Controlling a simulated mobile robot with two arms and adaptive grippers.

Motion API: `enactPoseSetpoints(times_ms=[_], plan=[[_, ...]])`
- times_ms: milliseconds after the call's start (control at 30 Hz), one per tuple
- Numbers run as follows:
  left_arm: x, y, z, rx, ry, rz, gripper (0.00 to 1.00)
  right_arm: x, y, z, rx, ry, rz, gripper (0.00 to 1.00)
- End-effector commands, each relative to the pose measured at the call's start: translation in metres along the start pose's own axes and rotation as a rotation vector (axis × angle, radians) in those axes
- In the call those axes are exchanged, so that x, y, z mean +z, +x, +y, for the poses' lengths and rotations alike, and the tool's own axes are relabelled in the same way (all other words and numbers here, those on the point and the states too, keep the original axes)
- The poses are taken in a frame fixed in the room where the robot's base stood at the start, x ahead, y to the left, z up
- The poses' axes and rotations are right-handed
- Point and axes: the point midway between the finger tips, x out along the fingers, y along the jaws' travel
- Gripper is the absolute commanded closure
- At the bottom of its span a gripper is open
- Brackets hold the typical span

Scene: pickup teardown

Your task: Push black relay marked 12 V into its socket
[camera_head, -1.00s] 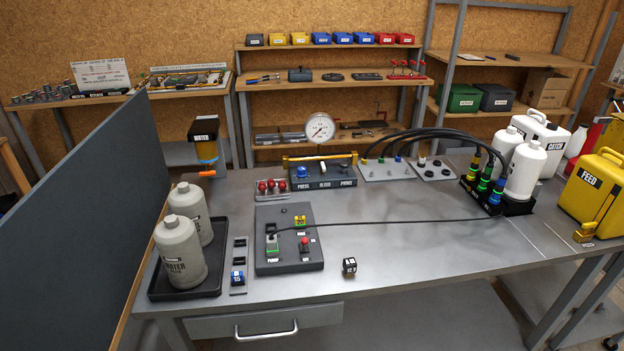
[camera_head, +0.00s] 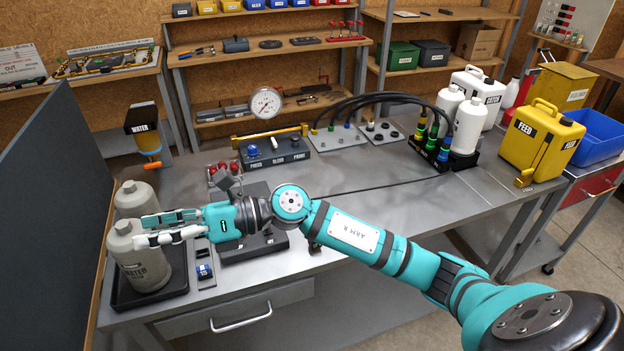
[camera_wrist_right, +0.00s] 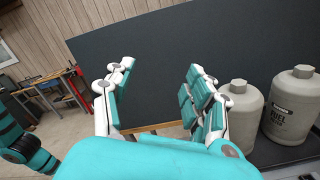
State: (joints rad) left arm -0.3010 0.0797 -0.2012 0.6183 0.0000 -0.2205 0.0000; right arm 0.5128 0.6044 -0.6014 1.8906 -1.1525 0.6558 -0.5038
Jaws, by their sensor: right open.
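A small black block, which looks like the relay (camera_head: 314,249), sits on the bench and just shows below my right forearm; its marking cannot be read. A narrow grey socket strip (camera_head: 207,284) stands between the bottle tray and the control panel; my gripper hides its upper part. A blue relay marked 15 (camera_head: 204,271) sits at its near end. My right gripper (camera_head: 143,230) is open and empty, its fingers pointing left in front of the grey bottles. In the right wrist view the spread fingers (camera_wrist_right: 160,70) face the dark partition. My left gripper is out of view.
Two grey bottles (camera_head: 152,268) stand in a black tray (camera_head: 122,296) at the left, close to my fingers. The dark partition (camera_head: 50,200) rises beyond. My arm covers much of the control panel (camera_head: 232,252). The bench's middle right (camera_head: 400,205) is clear.

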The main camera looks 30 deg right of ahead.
Motion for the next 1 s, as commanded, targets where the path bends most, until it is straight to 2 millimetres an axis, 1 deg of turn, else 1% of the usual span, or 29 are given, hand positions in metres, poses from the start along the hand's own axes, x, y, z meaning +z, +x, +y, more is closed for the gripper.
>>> enactPoseSetpoints(times_ms=[33,67,133,167,233,267,300,367,400,500,533,600,700,767,867,1000], plan=[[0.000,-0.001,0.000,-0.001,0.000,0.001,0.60,-0.009,-0.007,-0.009,-0.014,-0.123,0.151,0.45],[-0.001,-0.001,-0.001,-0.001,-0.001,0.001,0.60,-0.018,-0.014,-0.016,-0.023,-0.189,0.247,0.45],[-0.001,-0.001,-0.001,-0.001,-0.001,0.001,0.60,-0.033,-0.038,-0.036,-0.053,-0.327,0.477,0.45],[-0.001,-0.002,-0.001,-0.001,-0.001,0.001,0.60,-0.037,-0.052,-0.047,-0.071,-0.378,0.576,0.45],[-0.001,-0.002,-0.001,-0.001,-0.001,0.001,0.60,-0.041,-0.094,-0.071,-0.124,-0.472,0.810,0.45],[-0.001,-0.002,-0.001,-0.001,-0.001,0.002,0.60,-0.039,-0.115,-0.081,-0.150,-0.501,0.909,0.45],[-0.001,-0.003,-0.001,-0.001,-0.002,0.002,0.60,-0.035,-0.142,-0.092,-0.185,-0.526,1.031,0.45],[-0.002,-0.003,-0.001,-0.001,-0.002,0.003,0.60,-0.026,-0.181,-0.103,-0.233,-0.543,1.186,0.45],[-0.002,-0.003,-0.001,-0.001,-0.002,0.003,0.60,-0.019,-0.204,-0.107,-0.262,-0.544,1.274,0.45],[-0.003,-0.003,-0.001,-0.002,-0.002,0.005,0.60,-0.002,-0.252,-0.111,-0.324,-0.524,1.442,0.45],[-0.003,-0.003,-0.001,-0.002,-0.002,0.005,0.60,0.003,-0.263,-0.111,-0.338,-0.514,1.479,0.45],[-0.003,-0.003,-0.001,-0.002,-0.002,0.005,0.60,0.010,-0.282,-0.109,-0.363,-0.494,1.543,0.45],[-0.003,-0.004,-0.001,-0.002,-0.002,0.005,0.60,0.015,-0.296,-0.108,-0.380,-0.479,1.589,0.45],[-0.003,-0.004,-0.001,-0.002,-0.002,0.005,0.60,0.014,-0.299,-0.108,-0.382,-0.473,1.599,0.45],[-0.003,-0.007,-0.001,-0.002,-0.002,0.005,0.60,0.007,-0.299,-0.113,-0.381,-0.470,1.601,0.45],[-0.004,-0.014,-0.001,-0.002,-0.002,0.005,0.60,-0.013,-0.300,-0.123,-0.379,-0.469,1.600,0.45]])
